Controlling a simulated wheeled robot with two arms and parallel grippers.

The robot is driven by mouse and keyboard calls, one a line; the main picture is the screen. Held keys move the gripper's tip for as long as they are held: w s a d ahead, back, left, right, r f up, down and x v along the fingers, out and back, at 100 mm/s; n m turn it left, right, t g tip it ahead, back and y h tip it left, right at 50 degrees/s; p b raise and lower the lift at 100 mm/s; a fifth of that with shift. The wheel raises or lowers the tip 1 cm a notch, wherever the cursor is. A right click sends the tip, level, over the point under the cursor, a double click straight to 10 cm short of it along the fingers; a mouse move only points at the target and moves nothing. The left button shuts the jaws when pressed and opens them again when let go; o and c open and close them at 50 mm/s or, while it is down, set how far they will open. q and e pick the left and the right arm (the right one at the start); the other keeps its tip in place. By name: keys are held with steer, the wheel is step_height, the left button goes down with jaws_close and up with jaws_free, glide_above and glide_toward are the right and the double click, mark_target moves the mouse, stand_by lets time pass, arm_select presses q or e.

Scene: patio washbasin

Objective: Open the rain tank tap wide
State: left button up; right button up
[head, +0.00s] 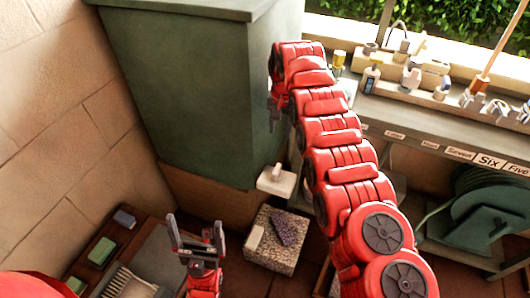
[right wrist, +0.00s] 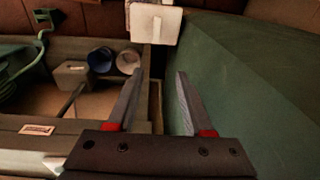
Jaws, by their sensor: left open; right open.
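The rain tank, a big dark green box (head: 190,90), stands at the upper middle of the head view; its side fills the right of the right wrist view (right wrist: 250,80). I cannot make out the tap for certain. A small white block with an upright stub (head: 277,180) is near the tank's lower front corner; a white plate, likely the same thing, shows in the right wrist view (right wrist: 155,22). My right gripper (right wrist: 158,76) is open and empty beside the tank's side; my red arm partly hides it in the head view. My left gripper (head: 197,232) is open and empty, low in front.
A counter (head: 440,115) with bottles and taps runs along the right, with number labels on its edge. A green hose reel (head: 490,215) sits below it. A speckled block (head: 275,240) stands on the floor. A tray (head: 95,240) with a brush lies at the lower left.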

step_height(320, 180, up, 2)
steer(key=s+g, duration=0.1)
steer(key=s, duration=0.1)
steer(key=b, duration=0.6)
glide_above(277, 169)
step_height(277, 169, down, 7)
step_height(277, 169, down, 9)
steer(key=shift+f+b, duration=0.1)
steer(key=shift+b, duration=0.5)
steer(key=shift+w+f, duration=0.1)
steer(key=shift+f, duration=0.45)
jaws_close()
